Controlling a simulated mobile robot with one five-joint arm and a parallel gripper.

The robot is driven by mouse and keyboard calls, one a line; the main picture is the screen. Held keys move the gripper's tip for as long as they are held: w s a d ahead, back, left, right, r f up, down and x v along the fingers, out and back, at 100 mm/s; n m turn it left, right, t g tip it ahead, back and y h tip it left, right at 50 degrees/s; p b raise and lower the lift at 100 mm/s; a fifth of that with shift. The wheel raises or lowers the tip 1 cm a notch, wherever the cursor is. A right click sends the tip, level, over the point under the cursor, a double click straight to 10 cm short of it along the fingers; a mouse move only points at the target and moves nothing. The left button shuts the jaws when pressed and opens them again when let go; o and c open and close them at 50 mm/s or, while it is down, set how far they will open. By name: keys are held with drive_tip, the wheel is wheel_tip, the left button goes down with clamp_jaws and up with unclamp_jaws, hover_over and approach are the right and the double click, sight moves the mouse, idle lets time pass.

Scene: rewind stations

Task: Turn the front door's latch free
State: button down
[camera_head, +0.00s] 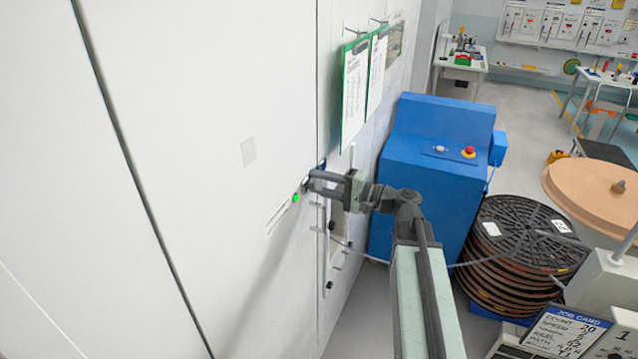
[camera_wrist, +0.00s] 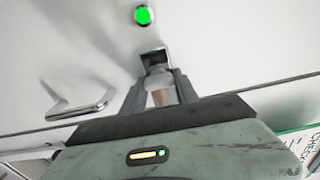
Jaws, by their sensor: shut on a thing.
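The front door (camera_head: 225,90) is a large white panel on the left in the head view; it looks shut. My gripper (camera_head: 309,183) reaches its right edge, beside a green indicator (camera_head: 296,198). In the wrist view my gripper (camera_wrist: 157,88) is shut on the latch (camera_wrist: 154,57), a small metallic piece with a dark end against the white panel. The green indicator (camera_wrist: 143,15) shows just beyond the latch. My fingers hide most of the latch in the head view, and its exact turn angle is hard to tell.
A metal bar handle (camera_wrist: 80,106) stands off the panel beside my fingers. Clipboards (camera_head: 354,90) hang above my gripper. A blue machine cabinet (camera_head: 432,170) and a stack of black reels (camera_head: 520,250) stand to the right. Grey floor is open beyond.

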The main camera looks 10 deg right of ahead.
drive_tip(key=c, duration=0.9)
unclamp_jaws()
drive_tip(key=v, duration=0.7)
drive_tip(key=shift+s+d, duration=0.2)
drive_tip(key=shift+d, duration=0.15)
drive_tip(key=shift+f, duration=0.1)
